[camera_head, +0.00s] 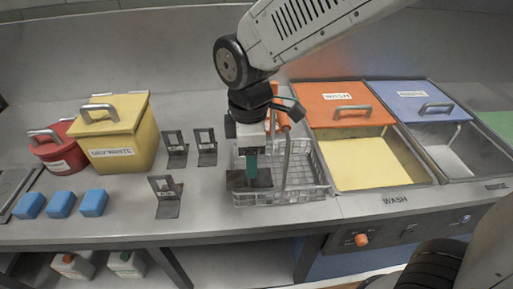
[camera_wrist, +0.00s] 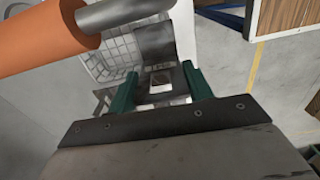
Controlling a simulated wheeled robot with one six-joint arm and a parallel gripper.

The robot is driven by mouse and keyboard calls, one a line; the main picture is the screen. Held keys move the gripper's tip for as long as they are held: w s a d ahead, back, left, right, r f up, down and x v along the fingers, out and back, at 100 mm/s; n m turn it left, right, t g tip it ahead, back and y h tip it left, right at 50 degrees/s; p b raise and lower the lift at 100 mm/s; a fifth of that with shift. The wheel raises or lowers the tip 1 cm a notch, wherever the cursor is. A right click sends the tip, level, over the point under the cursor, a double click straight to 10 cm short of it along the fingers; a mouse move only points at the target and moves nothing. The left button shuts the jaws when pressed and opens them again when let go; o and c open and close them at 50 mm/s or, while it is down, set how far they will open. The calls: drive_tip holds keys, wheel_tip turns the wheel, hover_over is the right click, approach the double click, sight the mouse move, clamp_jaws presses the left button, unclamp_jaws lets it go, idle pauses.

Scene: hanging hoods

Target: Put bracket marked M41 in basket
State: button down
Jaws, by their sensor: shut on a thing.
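My gripper (camera_head: 252,165) has green fingers and is shut on a dark bracket (camera_head: 262,179). The bracket is within the outline of the wire basket (camera_head: 300,194), near its left side; I cannot tell whether it touches the floor. In the wrist view, the bracket (camera_wrist: 154,58) shows between the green fingertips of my gripper (camera_wrist: 160,88), with the basket's white grid (camera_wrist: 105,60) behind it. No marking on the held bracket can be read. Three similar brackets stand on the bench left of the basket: two at the back (camera_head: 177,153) (camera_head: 207,150) and one nearer (camera_head: 167,207).
An orange-gripped handle (camera_wrist: 38,38) rises beside my gripper. Right of the basket are the wash tank (camera_head: 365,165) and a blue-lidded tank (camera_head: 410,88). Yellow (camera_head: 122,145) and red (camera_head: 58,150) bins and several blue blocks (camera_head: 61,204) occupy the left bench.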

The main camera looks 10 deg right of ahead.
drive_tip(key=w+d+f, duration=0.2)
drive_tip(key=w+f, duration=0.2)
drive_tip(key=w, duration=0.1)
drive_tip(key=shift+w, duration=0.4)
drive_tip(key=c, duration=1)
unclamp_jaws()
drive_tip(key=shift+f, duration=0.1)
drive_tip(key=shift+c, duration=0.2)
drive_tip(key=o, duration=0.4)
drive_tip(key=shift+w+a+f, duration=0.1)
drive_tip(key=shift+a+f, duration=0.05)
drive_tip(key=shift+a, duration=0.05)
drive_tip(key=shift+o, duration=0.2)
wheel_tip(320, 180, up, 12)
drive_tip(key=shift+w+r, duration=0.15)
drive_tip(key=shift+r, duration=0.05)
